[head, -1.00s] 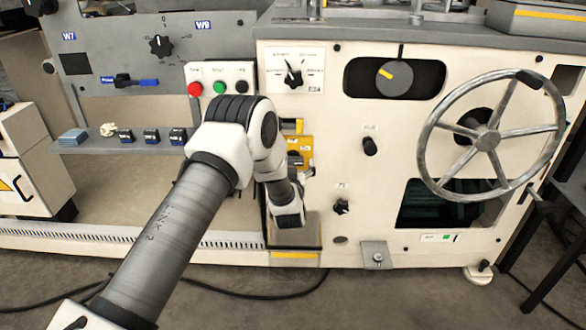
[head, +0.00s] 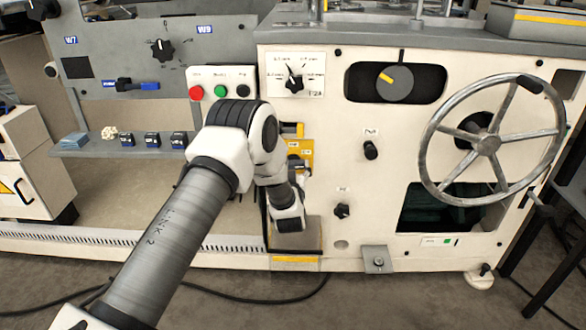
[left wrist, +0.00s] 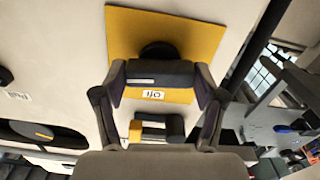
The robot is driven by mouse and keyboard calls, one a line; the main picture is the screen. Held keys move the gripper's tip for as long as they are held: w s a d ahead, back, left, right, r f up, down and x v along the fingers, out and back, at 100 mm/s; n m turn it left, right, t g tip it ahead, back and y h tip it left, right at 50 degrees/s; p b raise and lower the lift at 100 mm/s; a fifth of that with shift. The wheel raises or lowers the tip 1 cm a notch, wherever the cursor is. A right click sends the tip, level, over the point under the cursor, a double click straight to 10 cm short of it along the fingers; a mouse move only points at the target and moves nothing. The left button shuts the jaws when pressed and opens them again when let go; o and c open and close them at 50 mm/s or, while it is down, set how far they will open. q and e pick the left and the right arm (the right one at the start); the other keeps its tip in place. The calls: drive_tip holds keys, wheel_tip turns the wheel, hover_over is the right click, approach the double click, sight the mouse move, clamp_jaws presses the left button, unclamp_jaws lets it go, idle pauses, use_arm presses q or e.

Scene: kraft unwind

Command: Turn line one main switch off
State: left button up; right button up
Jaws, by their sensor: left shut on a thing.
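The main switch is a black handle (left wrist: 158,73) on a yellow plate (left wrist: 205,38), seen close up in the left wrist view. A small white label (left wrist: 153,95) sits at the plate's edge. In the head view the yellow plate (head: 306,148) is partly hidden behind my left arm. My left gripper (left wrist: 162,84) is shut on the handle, with one finger on each side of it. In the head view the gripper (head: 301,170) is small and partly hidden, so the handle's exact angle is unclear there. My right gripper is not in view.
Above are a red button (head: 196,92), a green button (head: 221,91) and a selector knob (head: 294,82). A large handwheel (head: 487,143) stands out at the right. Small black knobs (head: 370,150) sit between. A grey shelf (head: 95,150) with small items is at the left.

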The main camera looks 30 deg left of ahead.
use_arm(q)
drive_tip(key=n, duration=0.7)
drive_tip(key=shift+n+b, duration=0.4)
drive_tip(key=n+b, duration=0.1)
drive_tip(key=n, duration=0.3)
drive_tip(key=shift+f, duration=0.1)
drive_tip(key=n+b, duration=0.1)
drive_tip(key=n, duration=0.3)
drive_tip(key=shift+n+b, duration=0.3)
drive_tip(key=shift+b, duration=0.1)
drive_tip(key=o, duration=1.1)
drive_tip(key=shift+o, duration=0.2)
drive_tip(key=shift+s+d, duration=0.1)
